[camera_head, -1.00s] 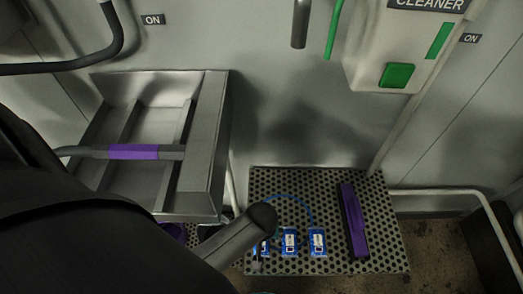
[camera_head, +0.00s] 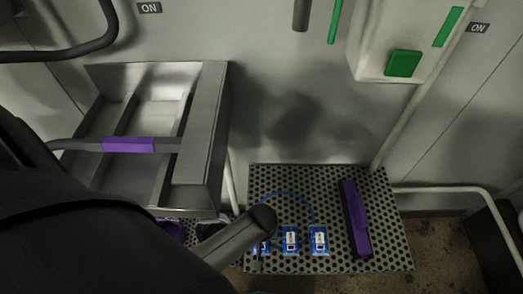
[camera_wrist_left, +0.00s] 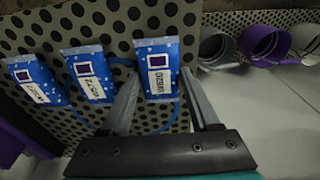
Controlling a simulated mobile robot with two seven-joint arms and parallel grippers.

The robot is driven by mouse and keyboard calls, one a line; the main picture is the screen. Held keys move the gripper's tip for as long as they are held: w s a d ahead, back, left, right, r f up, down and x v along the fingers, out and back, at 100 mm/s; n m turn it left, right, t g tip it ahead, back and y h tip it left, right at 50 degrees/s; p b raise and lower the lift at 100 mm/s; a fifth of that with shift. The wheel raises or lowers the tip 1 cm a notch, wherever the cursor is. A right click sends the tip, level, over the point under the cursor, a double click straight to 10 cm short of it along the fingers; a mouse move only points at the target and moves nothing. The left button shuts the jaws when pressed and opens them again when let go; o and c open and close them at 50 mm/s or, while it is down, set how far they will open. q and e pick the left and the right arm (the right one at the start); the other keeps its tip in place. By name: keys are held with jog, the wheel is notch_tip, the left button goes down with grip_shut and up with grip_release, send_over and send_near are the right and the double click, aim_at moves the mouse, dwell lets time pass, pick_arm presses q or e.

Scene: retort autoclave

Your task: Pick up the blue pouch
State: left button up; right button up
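Several blue pouches with white labels lie in a row on a perforated metal platform (camera_head: 385,240). In the head view the middle pouch (camera_head: 290,240) and right pouch (camera_head: 319,240) show clearly; the left pouch (camera_head: 262,247) is partly hidden by my left arm. My left gripper (camera_wrist_left: 158,75) is open, its two fingers reaching either side of the nearest pouch (camera_wrist_left: 157,66) in the left wrist view. I cannot tell whether the fingers touch it. Two other pouches (camera_wrist_left: 88,74) and (camera_wrist_left: 37,81) lie to the left in that view. My right gripper is not in view.
A purple bar-shaped object (camera_head: 355,218) lies right of the pouches. A thin blue loop (camera_head: 290,195) lies behind them. A metal sink (camera_head: 205,130) stands left. Grey (camera_wrist_left: 217,46) and purple (camera_wrist_left: 265,45) round containers sit beside the platform.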

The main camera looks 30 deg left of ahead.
pick_arm(q)
jog(key=c, duration=0.8)
